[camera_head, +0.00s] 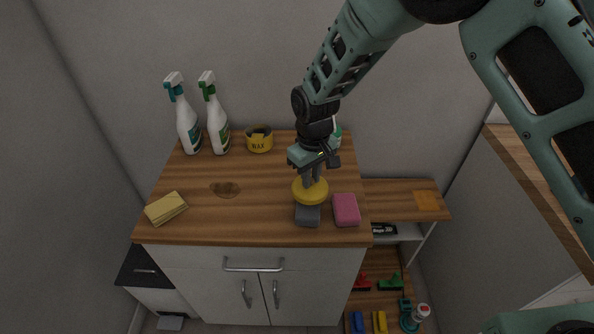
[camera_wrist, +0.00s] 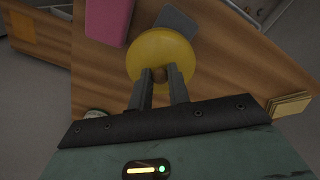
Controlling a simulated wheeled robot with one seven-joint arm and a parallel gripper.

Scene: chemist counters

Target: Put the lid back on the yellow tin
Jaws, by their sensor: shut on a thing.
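The yellow tin (camera_head: 259,142), marked WAX, stands open at the back of the wooden counter, right of two spray bottles. Its round yellow lid (camera_head: 310,192) is at my gripper (camera_head: 312,174), over the front right part of the counter. In the wrist view the lid (camera_wrist: 163,52) shows from above, with a brown knob (camera_wrist: 159,75) between my two fingers (camera_wrist: 160,78). The fingers are shut on the knob. I cannot tell exactly how high the lid is above the counter. The tin is not seen in the wrist view.
A grey block (camera_head: 308,216) and a pink sponge (camera_head: 346,210) lie by the lid at the front. Two spray bottles (camera_head: 188,125) stand back left. Yellow cloths (camera_head: 166,208) lie front left. A brown stain (camera_head: 225,189) marks the counter's otherwise clear middle. A whitish-green item (camera_head: 336,137) is partly hidden behind my gripper.

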